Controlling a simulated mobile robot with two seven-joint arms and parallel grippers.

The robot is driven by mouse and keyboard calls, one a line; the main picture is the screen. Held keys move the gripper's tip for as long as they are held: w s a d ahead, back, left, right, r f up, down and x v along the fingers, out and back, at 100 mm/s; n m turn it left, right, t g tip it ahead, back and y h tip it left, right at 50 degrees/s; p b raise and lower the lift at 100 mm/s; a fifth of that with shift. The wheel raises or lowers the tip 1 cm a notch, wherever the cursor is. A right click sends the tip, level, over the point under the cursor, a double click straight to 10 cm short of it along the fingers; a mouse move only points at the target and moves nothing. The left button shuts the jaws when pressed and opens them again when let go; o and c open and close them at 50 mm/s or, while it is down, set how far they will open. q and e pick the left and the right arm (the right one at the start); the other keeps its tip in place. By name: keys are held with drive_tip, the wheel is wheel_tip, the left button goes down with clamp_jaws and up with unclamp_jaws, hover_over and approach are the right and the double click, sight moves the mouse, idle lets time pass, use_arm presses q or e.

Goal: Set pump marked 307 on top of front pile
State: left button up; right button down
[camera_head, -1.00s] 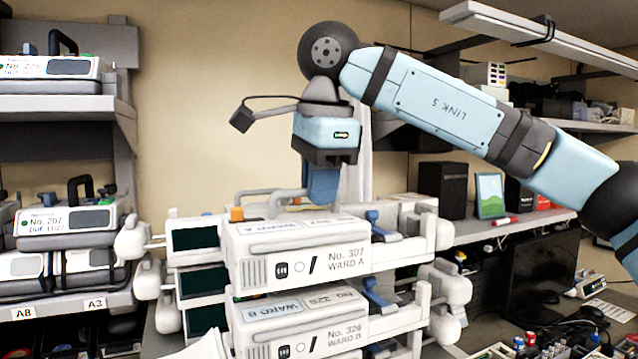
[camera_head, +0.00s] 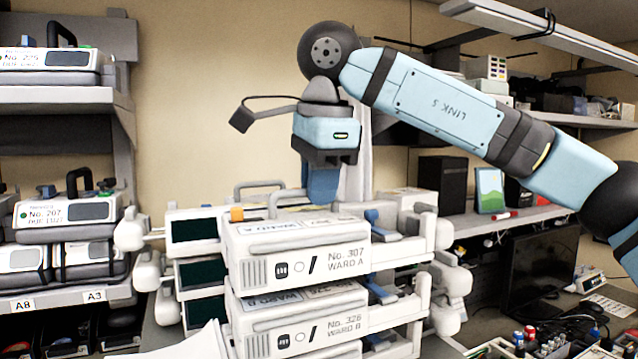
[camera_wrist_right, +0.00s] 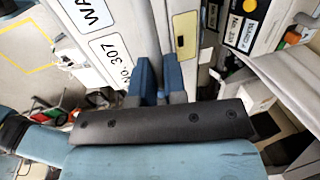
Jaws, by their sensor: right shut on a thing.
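The pump marked 307 (camera_head: 300,262), a white box labelled WARD A, is over the front pile in the head view, about level. My right gripper (camera_head: 322,188) points down at its top from behind the front face. In the right wrist view the blue fingers (camera_wrist_right: 160,80) are close together at the pump's handle, beside the 307 label (camera_wrist_right: 110,48). The grip itself is partly hidden. Directly under it is the pump marked 326 (camera_head: 300,336), WARD B, the upper visible pump of the front pile. I cannot tell whether the two touch. My left gripper is not in view.
Dark-screened pumps (camera_head: 196,231) stand stacked close behind and left. A shelf rack (camera_head: 70,265) with more pumps is at the far left. A monitor (camera_head: 540,265) and bottles (camera_head: 528,338) stand on the bench at right. The wall area above the pile is open.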

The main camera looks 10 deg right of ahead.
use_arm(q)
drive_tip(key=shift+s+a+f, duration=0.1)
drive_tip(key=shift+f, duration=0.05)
use_arm(e)
drive_tip(key=shift+f, duration=0.15)
use_arm(q)
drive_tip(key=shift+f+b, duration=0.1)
drive_tip(key=shift+b, duration=0.4)
use_arm(e)
drive_tip(key=shift+s+f, duration=0.15)
drive_tip(key=shift+f, duration=0.4)
idle(0.4)
drive_tip(key=c, duration=1.1)
unclamp_jaws()
drive_tip(key=shift+f, duration=0.15)
